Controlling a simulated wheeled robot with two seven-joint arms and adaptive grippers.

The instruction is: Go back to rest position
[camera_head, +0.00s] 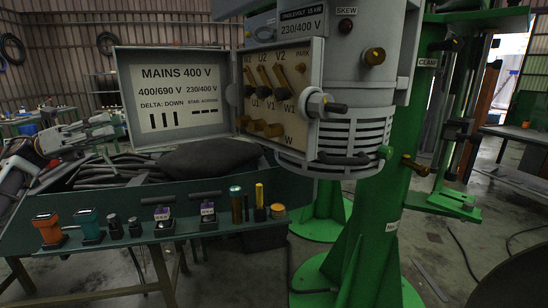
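My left gripper (108,127) is at the left, at the end of the grey arm that comes in from the left edge. It is in the air near the left edge of the open terminal box lid (170,95), above the dark cables behind the bench. I see nothing held in it, but its fingers are small and overlap the cluttered background, so their opening is unclear. My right gripper is not in view. The disperser motor head (345,130), with its terminal board (282,88), stands on a green column (375,215) right of centre.
A green bench (140,205) holds an orange tool (49,229), a teal tool (91,225) and several small fittings along its front. A dark cloth-like bundle (208,157) and black cables lie behind. A handle (415,165) sticks out right of the column. Floor shows at the right.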

